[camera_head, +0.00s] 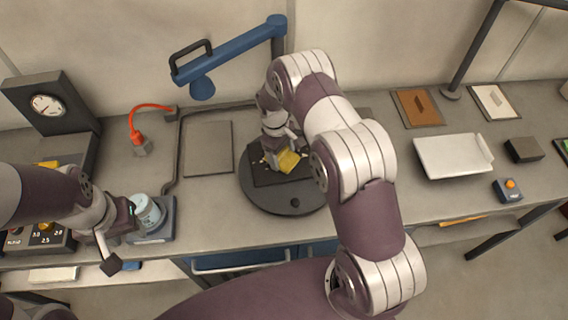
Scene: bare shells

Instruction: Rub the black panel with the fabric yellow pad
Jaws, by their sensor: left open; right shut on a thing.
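The black panel (262,178) lies on a dark round turntable (257,200) in the middle of the bench. Small pale specks show on the panel. My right gripper (279,157) points down over the panel and is shut on the yellow pad (289,161). The pad is tilted and at or just above the panel; I cannot tell whether it touches. My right arm hides the right part of the panel and turntable. My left gripper (121,234) is open at the left, beside a pale blue-white cup (147,212).
The cup stands on a blue-grey device (162,232). A blue lamp arm (232,52) rises behind the turntable. A grey mat (208,148) lies left of it. A white tray (450,157) and a dark block (523,150) are at the right.

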